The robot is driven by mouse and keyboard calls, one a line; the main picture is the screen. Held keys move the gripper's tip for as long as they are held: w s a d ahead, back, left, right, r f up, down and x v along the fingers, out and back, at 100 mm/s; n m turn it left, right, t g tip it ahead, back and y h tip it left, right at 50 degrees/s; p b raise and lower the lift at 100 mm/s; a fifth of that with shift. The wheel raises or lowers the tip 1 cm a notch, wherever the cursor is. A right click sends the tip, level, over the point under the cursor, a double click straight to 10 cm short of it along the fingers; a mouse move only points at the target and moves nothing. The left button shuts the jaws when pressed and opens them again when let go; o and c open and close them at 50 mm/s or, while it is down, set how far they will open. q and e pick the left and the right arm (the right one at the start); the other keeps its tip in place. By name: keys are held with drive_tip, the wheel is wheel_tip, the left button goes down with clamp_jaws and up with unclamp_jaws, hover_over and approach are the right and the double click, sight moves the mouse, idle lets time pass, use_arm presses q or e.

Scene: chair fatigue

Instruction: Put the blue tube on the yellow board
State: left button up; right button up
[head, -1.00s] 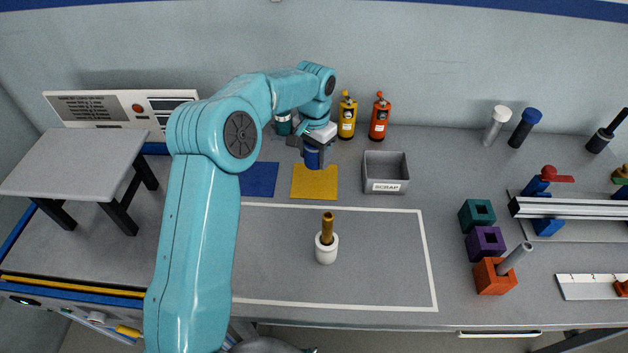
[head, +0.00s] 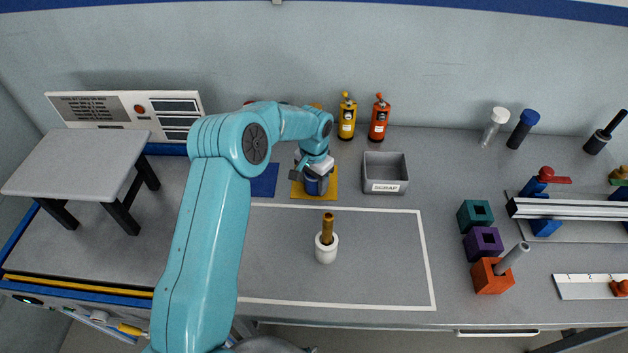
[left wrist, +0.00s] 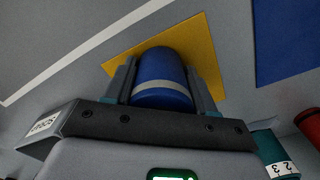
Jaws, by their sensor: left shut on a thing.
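The blue tube (head: 316,185) has a pale band and is held between the fingers of my left gripper (head: 315,178). In the left wrist view the blue tube (left wrist: 161,78) sits between both fingers of the left gripper (left wrist: 163,92), with the yellow board (left wrist: 207,62) right behind it. In the head view the tube is over the yellow board (head: 328,193). Whether its base touches the board is hidden. My right gripper is not in view.
A blue board (head: 264,182) lies just left of the yellow one. The grey scrap bin (head: 385,174) stands close on the right. Yellow (head: 347,117) and orange (head: 379,118) bottles stand behind. A white cup with a brown rod (head: 326,247) stands in front.

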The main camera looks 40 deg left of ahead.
use_arm(q)
drive_tip(key=o, duration=1.1)
drive_tip(key=shift+w+f, duration=0.1)
drive_tip(key=shift+f, duration=0.1)
drive_tip(key=shift+c, duration=0.2)
drive_tip(key=shift+r, duration=0.1)
drive_tip(key=shift+r+p, duration=0.35)
drive_tip(key=shift+p, duration=0.05)
drive_tip(key=shift+r+b, duration=0.3)
drive_tip(key=shift+r, duration=0.1)
wheel_tip(320, 180, up, 11)
drive_tip(key=shift+b, duration=0.35)
